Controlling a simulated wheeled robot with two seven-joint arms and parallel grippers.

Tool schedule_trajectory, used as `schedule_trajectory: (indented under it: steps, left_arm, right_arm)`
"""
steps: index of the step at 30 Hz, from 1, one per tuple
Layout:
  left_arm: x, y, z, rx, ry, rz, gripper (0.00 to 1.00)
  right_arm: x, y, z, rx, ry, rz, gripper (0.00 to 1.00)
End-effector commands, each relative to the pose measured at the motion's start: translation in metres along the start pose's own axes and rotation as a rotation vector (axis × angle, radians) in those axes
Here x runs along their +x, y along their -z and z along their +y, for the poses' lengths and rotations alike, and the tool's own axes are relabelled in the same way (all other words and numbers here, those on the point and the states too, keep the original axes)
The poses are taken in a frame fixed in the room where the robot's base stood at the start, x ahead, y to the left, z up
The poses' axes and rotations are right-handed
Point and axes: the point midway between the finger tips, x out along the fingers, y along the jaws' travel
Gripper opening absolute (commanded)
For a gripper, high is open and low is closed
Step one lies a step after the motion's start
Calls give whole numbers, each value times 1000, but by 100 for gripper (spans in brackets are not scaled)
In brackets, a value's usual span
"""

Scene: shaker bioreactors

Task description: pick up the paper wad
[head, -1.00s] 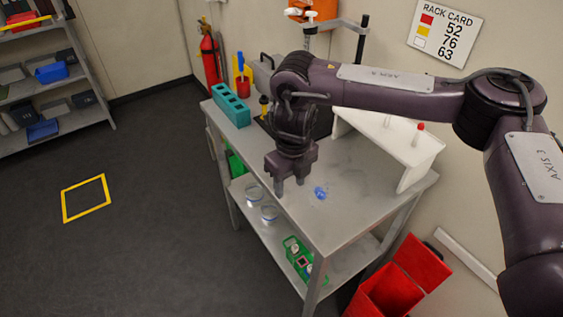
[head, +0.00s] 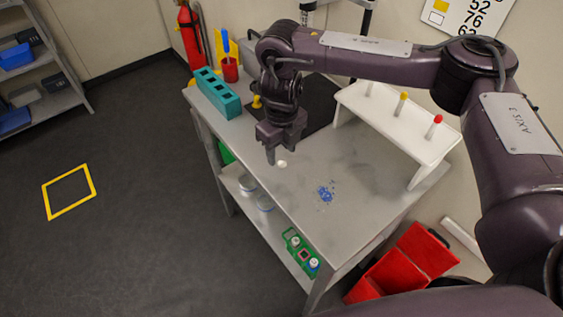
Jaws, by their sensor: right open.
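A small white lump, which looks like the paper wad (head: 281,163), lies on the grey metal bench top (head: 300,205). My right gripper (head: 277,153) points down right beside it, with the fingertips just above and left of the wad in the picture. The gripper is open and nothing shows between its fingers. I cannot tell whether a fingertip touches the wad. A blue speckled patch (head: 325,193) lies on the bench to the right of the wad. My left gripper is not in view.
A teal rack (head: 218,95) and a red cup (head: 230,70) stand at the bench's back left. A white raised rack (head: 395,125) with capped tubes stands at the right. A red open bin (head: 400,275) is on the floor. The bench front is clear.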

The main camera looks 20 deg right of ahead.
Motion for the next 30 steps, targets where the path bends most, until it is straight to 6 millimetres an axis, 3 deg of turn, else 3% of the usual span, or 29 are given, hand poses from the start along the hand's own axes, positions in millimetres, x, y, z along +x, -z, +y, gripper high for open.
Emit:
schedule_trajectory:
  steps: [5,9,14,18,28,30]
  left_arm:
    - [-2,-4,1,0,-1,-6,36]
    - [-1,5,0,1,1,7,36]
    - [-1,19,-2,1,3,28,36]
    - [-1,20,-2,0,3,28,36]
    - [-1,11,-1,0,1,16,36]
    - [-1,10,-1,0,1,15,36]
  right_arm:
    - [27,1,-2,2,-3,5,47]
    - [40,0,-2,1,-2,3,47]
    - [43,0,-2,-1,1,1,47]
    - [43,0,-2,-1,1,1,46]
    - [43,0,-2,0,1,1,3]
    - [43,0,-2,0,1,1,0]
